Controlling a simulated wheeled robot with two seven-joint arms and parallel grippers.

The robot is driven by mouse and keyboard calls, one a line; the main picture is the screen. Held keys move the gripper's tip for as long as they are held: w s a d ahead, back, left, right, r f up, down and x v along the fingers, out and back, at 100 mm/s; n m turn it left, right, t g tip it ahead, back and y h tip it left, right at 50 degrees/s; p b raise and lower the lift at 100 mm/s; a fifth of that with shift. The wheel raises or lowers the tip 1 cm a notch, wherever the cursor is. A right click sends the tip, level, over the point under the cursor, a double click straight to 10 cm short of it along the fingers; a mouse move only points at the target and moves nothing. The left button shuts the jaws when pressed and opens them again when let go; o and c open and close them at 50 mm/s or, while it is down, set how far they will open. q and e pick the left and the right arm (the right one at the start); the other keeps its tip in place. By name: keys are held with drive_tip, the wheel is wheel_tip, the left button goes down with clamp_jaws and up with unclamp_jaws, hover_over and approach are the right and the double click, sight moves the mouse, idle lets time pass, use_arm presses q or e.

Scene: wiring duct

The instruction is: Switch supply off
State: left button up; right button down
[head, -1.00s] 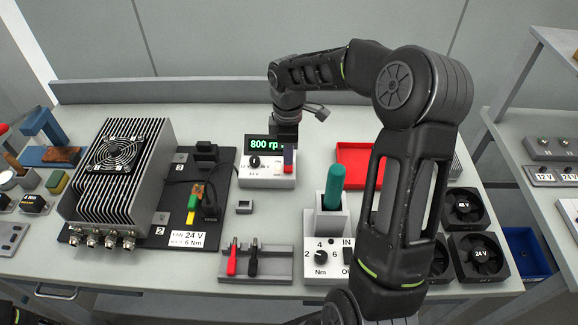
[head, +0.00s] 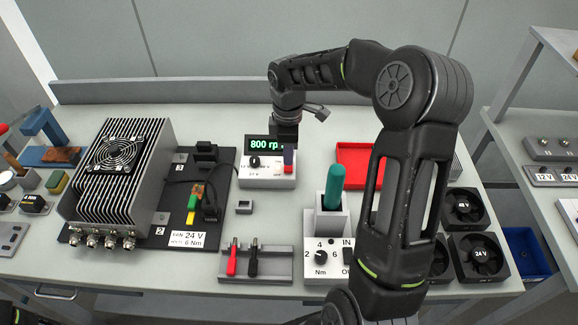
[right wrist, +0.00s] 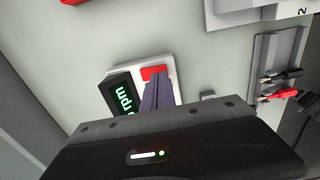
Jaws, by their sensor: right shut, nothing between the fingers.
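The supply (head: 267,170) is a white box with a black dial and a dark display (head: 263,144) with green text reading "800 rp" in the head view. My right gripper (head: 289,160) is over the right side of its front, shut and empty. In the right wrist view the purplish closed fingers (right wrist: 157,97) reach over the supply beside a red switch (right wrist: 154,73). I cannot tell whether the fingertips touch the switch; they hide part of the box. My left gripper is not in view.
A finned heat sink with a fan (head: 118,165) stands on a black board at the left. Red and black probes rest in a grey holder (head: 270,271). A teal-handled tool (head: 335,186) stands in its holder. A red tray (head: 355,155) lies behind my right arm.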

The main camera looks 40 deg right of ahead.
sight(288, 168)
drive_tip(key=shift+f+b, duration=0.95)
drive_tip(key=shift+f, duration=0.35)
idle(0.9)
drive_tip(key=shift+r, duration=0.15)
drive_tip(key=shift+r+p, duration=2.65)
drive_tip(key=shift+r, duration=0.75)
